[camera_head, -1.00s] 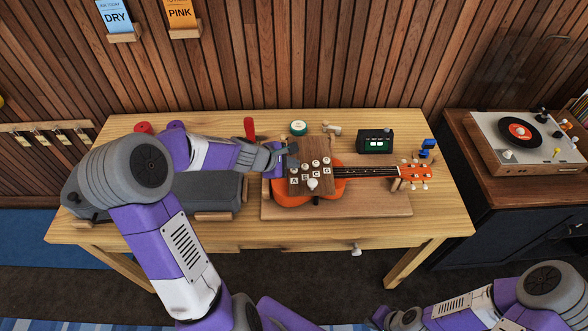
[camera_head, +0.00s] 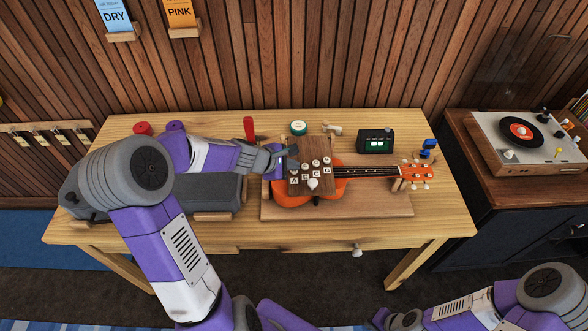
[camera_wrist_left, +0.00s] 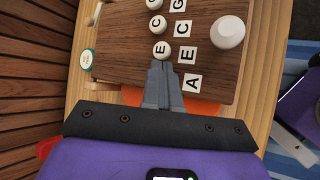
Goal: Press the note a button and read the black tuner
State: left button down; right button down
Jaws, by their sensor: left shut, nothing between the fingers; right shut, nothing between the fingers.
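A wooden board (camera_head: 325,145) with white buttons lies over the orange ukulele (camera_head: 338,188). Its letter tiles read A (camera_head: 294,180), E, C and G. My left gripper (camera_head: 293,158) is shut and empty, with its fingers over the A end of the board. In the left wrist view the fingertips (camera_wrist_left: 160,68) hide the spot beside the A tile (camera_wrist_left: 192,82), just below the E button (camera_wrist_left: 161,49). I cannot tell whether they touch the A button. The black tuner (camera_head: 375,134) stands behind the ukulele neck with a lit pale green display, too small to read.
A red upright object (camera_head: 249,128) and a green-and-white round tin (camera_head: 298,128) stand behind my left gripper. A grey case (camera_head: 225,192) lies at the left. A blue clip-like object (camera_head: 428,147) stands right of the tuner. The table's front right is clear.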

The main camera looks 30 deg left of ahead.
aim_at(292, 172)
dwell(0.4)
pick_arm(q)
jog(key=shift+r+p, duration=0.8)
jog(key=shift+r, duration=0.1)
notch_tip(292, 172, up, 5)
jog(key=p, duration=0.4)
dwell(0.6)
